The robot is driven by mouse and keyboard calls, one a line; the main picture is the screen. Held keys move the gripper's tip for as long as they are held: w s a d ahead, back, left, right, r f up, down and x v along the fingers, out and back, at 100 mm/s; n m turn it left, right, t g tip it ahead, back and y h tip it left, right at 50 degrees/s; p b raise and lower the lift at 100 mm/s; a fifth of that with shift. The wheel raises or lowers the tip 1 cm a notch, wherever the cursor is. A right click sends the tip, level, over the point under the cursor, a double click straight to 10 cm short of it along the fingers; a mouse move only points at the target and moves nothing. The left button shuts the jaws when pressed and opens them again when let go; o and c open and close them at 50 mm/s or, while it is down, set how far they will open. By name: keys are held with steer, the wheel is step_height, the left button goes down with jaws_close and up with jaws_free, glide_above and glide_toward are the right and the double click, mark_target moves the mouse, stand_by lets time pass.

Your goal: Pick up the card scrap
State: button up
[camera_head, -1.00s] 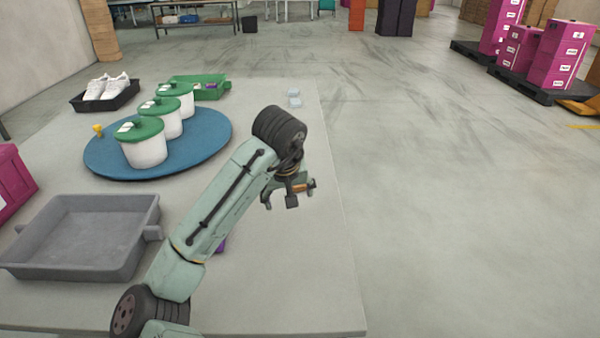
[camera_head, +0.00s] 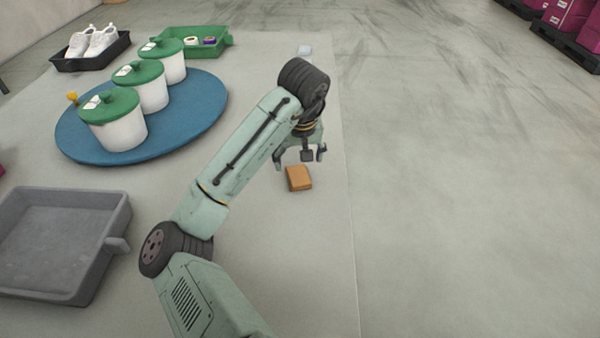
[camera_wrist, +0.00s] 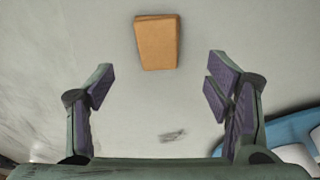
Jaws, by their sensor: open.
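The card scrap (camera_head: 299,178) is a small orange-brown block lying flat on the pale table top. It also shows in the wrist view (camera_wrist: 158,42), at the top, slightly left of centre. My gripper (camera_head: 301,157) is open and empty, and in the head view it hangs just behind the scrap. In the wrist view its spread fingers (camera_wrist: 157,82) stand on either side below the scrap, with the scrap beyond the fingertips and untouched. Nothing hides the scrap in either view.
A grey tray (camera_head: 115,258) stands at the lower left. A blue round mat (camera_head: 80,150) holds white tubs with green lids (camera_head: 108,104). A green tray (camera_head: 222,48) and a black tray with white shoes (camera_head: 95,42) lie behind. The table around the scrap is clear.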

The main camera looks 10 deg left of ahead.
mark_target(298, 173)
steer(key=x, duration=0.2)
steer(key=shift+f, duration=0.4)
steer(key=x, duration=0.5)
steer(key=shift+w, duration=0.25)
steer(key=c, duration=1.1)
steer(key=shift+o, duration=0.2)
steer(key=shift+r, duration=0.1)
steer(key=shift+r, duration=0.45)
steer(key=v, duration=0.2)
steer(key=shift+s+a+r+b, duration=0.2)
steer(key=shift+a+r+b, duration=0.05)
steer(key=shift+b, duration=0.05)
steer(key=s+a, duration=0.1)
steer(key=s, duration=0.3)
steer(key=s+a+r, duration=0.1)
steer(key=s+a, duration=0.1)
steer(key=s, duration=0.3)
steer(key=s+a, duration=0.1)
steer(key=s, duration=0.4)
steer(key=shift+s+a+r, duration=0.15)
steer(key=shift+a+r, duration=0.1)
steer(key=shift+a, duration=0.1)
